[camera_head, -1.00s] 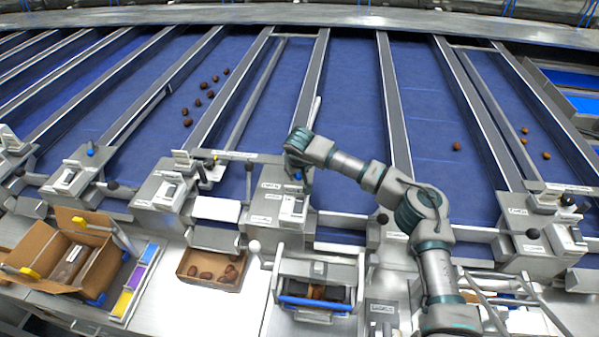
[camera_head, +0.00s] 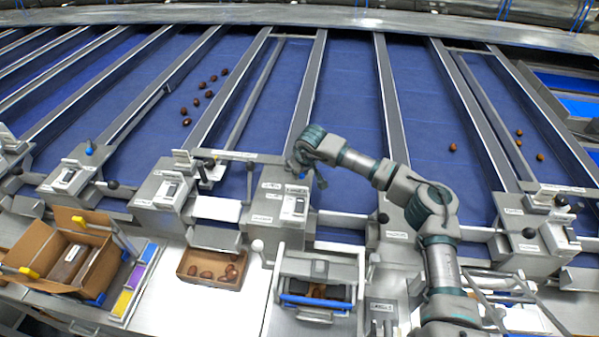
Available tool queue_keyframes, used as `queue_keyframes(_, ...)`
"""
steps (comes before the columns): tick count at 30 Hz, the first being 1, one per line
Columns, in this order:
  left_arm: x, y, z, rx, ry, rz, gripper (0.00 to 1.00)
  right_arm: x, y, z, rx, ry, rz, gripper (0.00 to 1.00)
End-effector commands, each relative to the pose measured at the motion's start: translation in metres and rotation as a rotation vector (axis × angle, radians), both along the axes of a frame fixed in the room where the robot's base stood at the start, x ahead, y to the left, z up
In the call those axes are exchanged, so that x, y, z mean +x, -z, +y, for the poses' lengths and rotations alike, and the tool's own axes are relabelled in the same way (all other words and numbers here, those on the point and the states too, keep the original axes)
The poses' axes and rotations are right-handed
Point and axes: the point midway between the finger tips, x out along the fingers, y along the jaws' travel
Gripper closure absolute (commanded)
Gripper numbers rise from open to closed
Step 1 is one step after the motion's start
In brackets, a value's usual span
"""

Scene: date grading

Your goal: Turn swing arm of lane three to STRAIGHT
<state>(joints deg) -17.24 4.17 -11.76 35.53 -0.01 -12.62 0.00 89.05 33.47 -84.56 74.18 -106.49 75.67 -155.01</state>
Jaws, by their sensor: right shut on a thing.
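My right gripper (camera_head: 300,170) is over the lane three housing (camera_head: 283,205), a grey metal block with a white switch plate and small labels. It is shut on the swing arm handle at the housing's top, which the fingers mostly hide. The swing arm itself cannot be told apart clearly from the lane's rail (camera_head: 311,85) behind my gripper. A neighbouring pale bar (camera_head: 238,155) lies crosswise over the belt left of the housing. My left gripper is not in view.
Several dates (camera_head: 203,93) lie on the blue belt to the left. A shallow cardboard box of dates (camera_head: 190,279), an open carton (camera_head: 45,243) and a machine with a blue bar (camera_head: 315,301) stand in front. More housings with black knobs flank the lane.

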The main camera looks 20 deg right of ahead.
Motion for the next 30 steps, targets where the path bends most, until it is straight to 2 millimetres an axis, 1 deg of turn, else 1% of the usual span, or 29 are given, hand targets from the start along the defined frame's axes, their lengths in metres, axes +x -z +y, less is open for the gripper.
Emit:
queue_keyframes(1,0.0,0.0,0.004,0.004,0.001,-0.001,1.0,0.001,-0.002,-0.001,0.0,0.0,-0.004,0.74)
queue_keyframes(2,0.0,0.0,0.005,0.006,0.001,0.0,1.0,0.001,-0.002,-0.001,0.001,0.0,-0.004,0.66)
queue_keyframes(3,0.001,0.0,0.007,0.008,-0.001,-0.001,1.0,0.001,-0.002,0.0,0.001,0.001,-0.003,0.56)
queue_keyframes(4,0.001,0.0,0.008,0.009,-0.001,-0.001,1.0,0.001,-0.001,0.0,0.001,0.001,-0.003,0.51)
queue_keyframes(12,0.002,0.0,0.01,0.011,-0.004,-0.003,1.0,0.0,-0.001,0.0,0.001,0.001,-0.001,0.51)
queue_keyframes(16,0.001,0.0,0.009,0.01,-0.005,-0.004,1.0,-0.003,-0.008,0.0,0.001,0.001,-0.002,0.51)
queue_keyframes(20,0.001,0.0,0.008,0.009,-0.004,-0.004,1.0,-0.011,-0.03,-0.001,0.002,-0.001,-0.004,0.51)
queue_keyframes(24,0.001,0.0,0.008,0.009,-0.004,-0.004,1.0,-0.024,-0.06,-0.002,0.001,0.001,-0.005,0.51)
queue_keyframes(27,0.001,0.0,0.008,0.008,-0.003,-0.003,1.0,-0.032,-0.079,-0.003,0.002,0.0,-0.004,0.51)
queue_keyframes(30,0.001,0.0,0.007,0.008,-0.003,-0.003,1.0,-0.038,-0.094,-0.003,0.001,0.001,-0.003,0.51)
